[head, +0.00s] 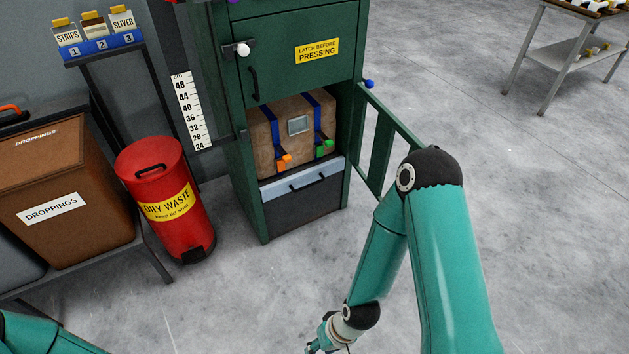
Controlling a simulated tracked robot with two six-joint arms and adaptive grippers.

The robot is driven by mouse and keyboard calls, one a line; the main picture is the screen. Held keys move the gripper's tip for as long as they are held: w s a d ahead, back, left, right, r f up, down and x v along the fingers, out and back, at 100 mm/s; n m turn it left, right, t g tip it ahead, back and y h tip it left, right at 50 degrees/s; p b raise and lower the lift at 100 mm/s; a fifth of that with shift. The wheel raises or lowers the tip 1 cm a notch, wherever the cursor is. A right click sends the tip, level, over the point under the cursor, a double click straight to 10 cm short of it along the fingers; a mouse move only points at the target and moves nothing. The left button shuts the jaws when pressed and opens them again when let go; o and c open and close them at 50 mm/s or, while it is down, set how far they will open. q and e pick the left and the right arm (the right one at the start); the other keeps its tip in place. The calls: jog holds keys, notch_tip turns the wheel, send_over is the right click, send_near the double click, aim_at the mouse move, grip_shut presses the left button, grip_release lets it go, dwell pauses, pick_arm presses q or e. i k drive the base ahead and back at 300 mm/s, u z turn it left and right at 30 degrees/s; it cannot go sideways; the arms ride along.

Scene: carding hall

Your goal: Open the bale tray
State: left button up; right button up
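The bale tray (300,205) is the dark-fronted drawer low in the green press cabinet (247,190). It has a light blue upper strip and a dark bar handle (308,182). It looks shut or nearly so. Above it sits a brown bale (268,130) with blue straps and orange and green buckles. My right arm comes down at the right, and my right gripper (316,347) is only partly in view at the bottom edge, well short of the tray; its fingers cannot be made out. My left gripper is out of view; only part of its arm shows at bottom left.
A green barred gate (387,138) stands open to the cabinet's right. A red oily waste bin (166,200) and a brown droppings box (62,190) stand left. The upper door (290,60) is closed. The floor before the cabinet is clear.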

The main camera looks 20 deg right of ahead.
aim_at(305, 170)
jog(key=z, duration=0.25)
jog(key=i, duration=1.45)
jog(key=u, duration=0.3)
